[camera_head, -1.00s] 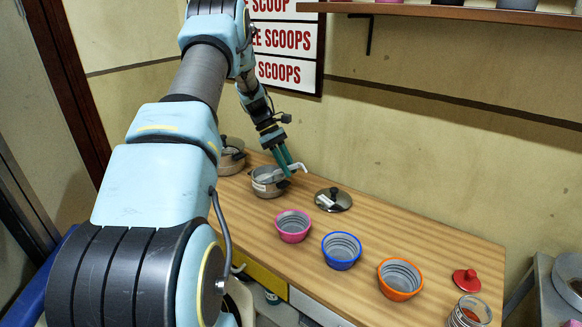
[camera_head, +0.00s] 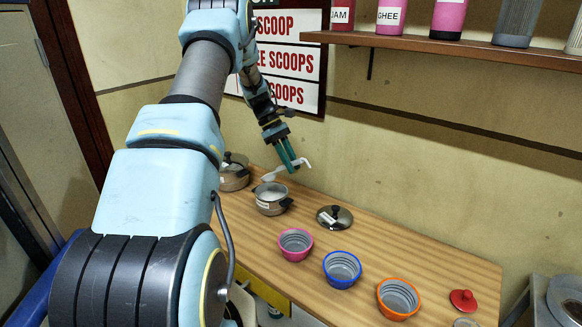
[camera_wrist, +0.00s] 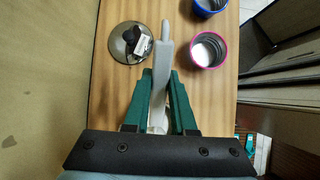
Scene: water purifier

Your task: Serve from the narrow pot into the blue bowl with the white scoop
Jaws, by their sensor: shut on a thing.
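My gripper (camera_head: 290,165) is shut on the handle of the white scoop (camera_head: 304,163), which also runs between the fingers in the wrist view (camera_wrist: 164,52). The scoop is raised over an open metal pot (camera_head: 272,207), its head just above or behind the rim; I cannot tell whether it carries anything. A second metal pot (camera_head: 233,182) with its lid on stands to the left; I cannot tell from labels which pot is the narrow one. The blue bowl (camera_head: 342,279) stands between the pink and orange bowls and is partly cut off in the wrist view (camera_wrist: 206,9).
A pot lid (camera_head: 334,218) lies on the wooden table right of the open pot. The pink bowl (camera_head: 295,254) shows something whitish inside in the wrist view. The orange bowl (camera_head: 398,309) and a red lid (camera_head: 463,300) are at right. A shelf (camera_head: 450,47) hangs above.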

